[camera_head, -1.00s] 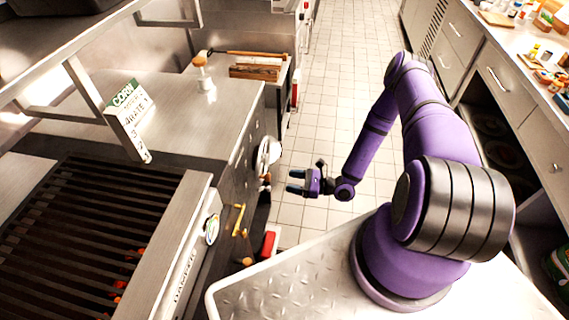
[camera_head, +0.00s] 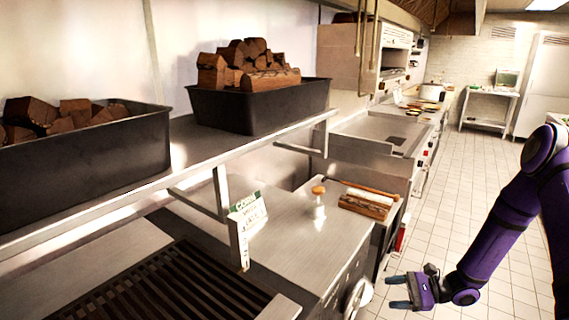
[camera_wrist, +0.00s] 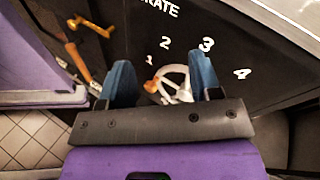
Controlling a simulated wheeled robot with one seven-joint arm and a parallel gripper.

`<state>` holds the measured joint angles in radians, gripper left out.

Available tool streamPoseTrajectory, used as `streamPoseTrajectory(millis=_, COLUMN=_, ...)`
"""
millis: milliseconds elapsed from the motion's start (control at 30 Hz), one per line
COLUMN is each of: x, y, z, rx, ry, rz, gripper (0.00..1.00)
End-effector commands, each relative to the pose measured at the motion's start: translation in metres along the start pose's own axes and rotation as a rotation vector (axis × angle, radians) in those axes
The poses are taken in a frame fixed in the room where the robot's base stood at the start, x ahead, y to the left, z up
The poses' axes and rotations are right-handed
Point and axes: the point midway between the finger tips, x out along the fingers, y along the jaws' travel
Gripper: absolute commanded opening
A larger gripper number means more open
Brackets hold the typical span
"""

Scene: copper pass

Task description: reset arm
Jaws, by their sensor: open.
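My gripper (camera_head: 399,291) is purple with dark blue fingertips, and in the head view it hangs low over the aisle beside the counter front. It is open and holds nothing. My purple arm (camera_head: 500,225) reaches in from the right edge of the head view, bent at the elbow. In the wrist view the gripper (camera_wrist: 162,84) faces a dark panel (camera_wrist: 225,45) with white numbers. A white round handwheel (camera_wrist: 175,84) shows between the two fingers, and I cannot tell how far off it is.
A grill (camera_head: 150,290) and steel counter (camera_head: 290,238) line the left. A shelf above holds black bins (camera_head: 265,108) of wood chunks. A sign (camera_head: 247,220) hangs from the shelf bracket. The tiled floor (camera_head: 460,190) is clear. Yellow-handled tools (camera_wrist: 90,27) hang near the panel.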

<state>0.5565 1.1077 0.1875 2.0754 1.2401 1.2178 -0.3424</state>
Motion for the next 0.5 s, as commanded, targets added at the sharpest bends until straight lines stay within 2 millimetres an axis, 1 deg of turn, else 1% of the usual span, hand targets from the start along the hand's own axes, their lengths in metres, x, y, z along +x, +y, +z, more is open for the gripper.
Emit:
streamPoseTrajectory(millis=33, x=-0.002, y=-0.007, z=0.015, rx=-0.035, ry=0.013, rz=0.038, gripper=0.58)
streamPoseTrajectory(millis=200, x=-0.007, y=-0.02, z=0.057, rx=-0.131, ry=0.055, rz=0.16, gripper=0.58)
streamPoseTrajectory(millis=500, x=-0.014, y=-0.032, z=0.132, rx=-0.302, ry=0.143, rz=0.363, gripper=0.58)
